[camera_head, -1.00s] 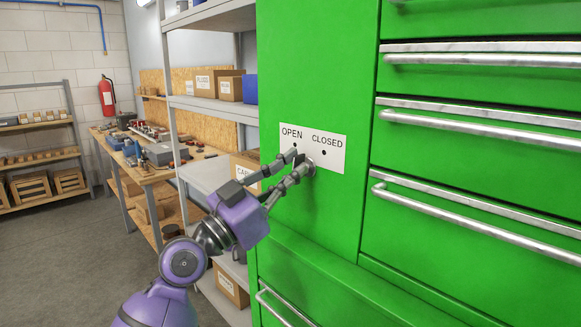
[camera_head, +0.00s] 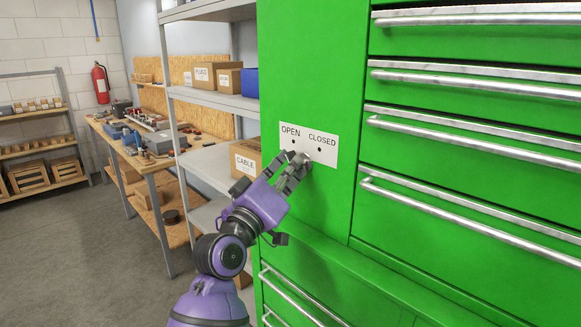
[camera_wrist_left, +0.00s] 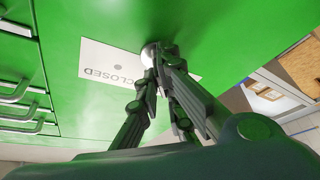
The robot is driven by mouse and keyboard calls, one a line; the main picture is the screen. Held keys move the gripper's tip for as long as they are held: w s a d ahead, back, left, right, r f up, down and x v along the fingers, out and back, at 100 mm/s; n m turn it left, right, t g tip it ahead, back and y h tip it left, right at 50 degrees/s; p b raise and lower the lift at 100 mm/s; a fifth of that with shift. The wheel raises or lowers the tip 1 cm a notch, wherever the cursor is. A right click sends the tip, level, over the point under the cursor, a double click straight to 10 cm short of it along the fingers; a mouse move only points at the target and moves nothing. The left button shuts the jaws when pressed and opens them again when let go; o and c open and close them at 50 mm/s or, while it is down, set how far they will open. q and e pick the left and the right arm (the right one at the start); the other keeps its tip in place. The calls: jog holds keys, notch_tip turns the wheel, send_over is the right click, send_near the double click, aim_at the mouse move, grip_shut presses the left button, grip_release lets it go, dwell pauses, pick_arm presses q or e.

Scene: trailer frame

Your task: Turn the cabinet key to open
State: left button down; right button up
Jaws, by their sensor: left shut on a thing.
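The green cabinet (camera_head: 330,60) bears a white label plate (camera_head: 325,150) marked OPEN at left and CLOSED at right, with a dot under CLOSED. My left gripper (camera_head: 298,163) is at the plate's lower edge, its fingers shut on the key in the lock. The key itself is mostly hidden between the fingers, so its turn angle cannot be told. In the left wrist view, the silver round lock (camera_wrist_left: 148,52) shows at the fingertips (camera_wrist_left: 160,62), beside the upside-down word CLOSED. My right gripper is not in view.
Steel drawer handles (camera_head: 470,135) stick out at the right of the cabinet. A grey shelf (camera_head: 215,103) with cardboard boxes stands close at left, behind my arm. A workbench (camera_head: 150,160) and open floor (camera_head: 80,250) lie further left.

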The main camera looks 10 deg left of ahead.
pick_arm(q)
jog(key=shift+r+n+y, duration=0.15)
jog(key=shift+n+y, duration=0.25)
jog(key=shift+n, duration=0.4)
jog(key=c, duration=2)
grip_release()
jog(key=shift+o, duration=0.4)
jog(key=v, duration=1.2)
